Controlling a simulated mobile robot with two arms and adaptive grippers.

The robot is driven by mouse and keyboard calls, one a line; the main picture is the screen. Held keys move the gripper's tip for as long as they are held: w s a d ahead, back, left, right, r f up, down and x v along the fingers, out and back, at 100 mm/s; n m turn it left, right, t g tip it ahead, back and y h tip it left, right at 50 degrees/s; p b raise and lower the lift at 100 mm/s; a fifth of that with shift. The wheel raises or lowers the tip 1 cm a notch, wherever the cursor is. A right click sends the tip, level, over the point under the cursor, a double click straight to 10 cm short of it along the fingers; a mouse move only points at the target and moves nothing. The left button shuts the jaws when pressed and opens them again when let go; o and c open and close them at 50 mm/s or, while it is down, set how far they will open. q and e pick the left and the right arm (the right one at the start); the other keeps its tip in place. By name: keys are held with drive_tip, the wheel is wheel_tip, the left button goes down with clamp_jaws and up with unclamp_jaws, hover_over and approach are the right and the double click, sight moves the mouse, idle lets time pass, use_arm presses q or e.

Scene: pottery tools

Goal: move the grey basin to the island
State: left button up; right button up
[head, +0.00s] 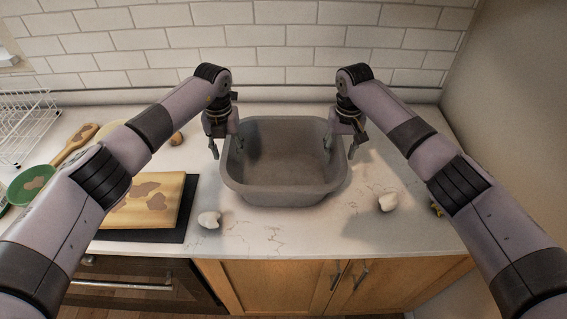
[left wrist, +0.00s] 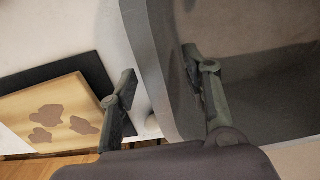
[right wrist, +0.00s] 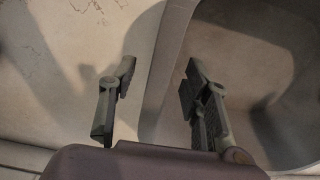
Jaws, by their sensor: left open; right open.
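My left gripper (head: 227,148) is open at the basin's left rim, one finger outside and one inside. In the left wrist view the basin wall (left wrist: 165,75) passes between its fingers (left wrist: 160,100). My right gripper (head: 345,142) is open at the right rim. In the right wrist view the basin wall (right wrist: 165,85) lies between its fingers (right wrist: 155,95). I cannot tell whether any finger touches the wall. The island is not recognizable in any view.
A wooden board (head: 150,203) on a dark mat (head: 188,222) lies left of the basin. A green bowl (head: 30,183) and a white wire rack (head: 22,118) are far left. A side wall bounds the right.

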use_arm(q)
clamp_jaws()
use_arm(e)
clamp_jaws()
idle(0.7)
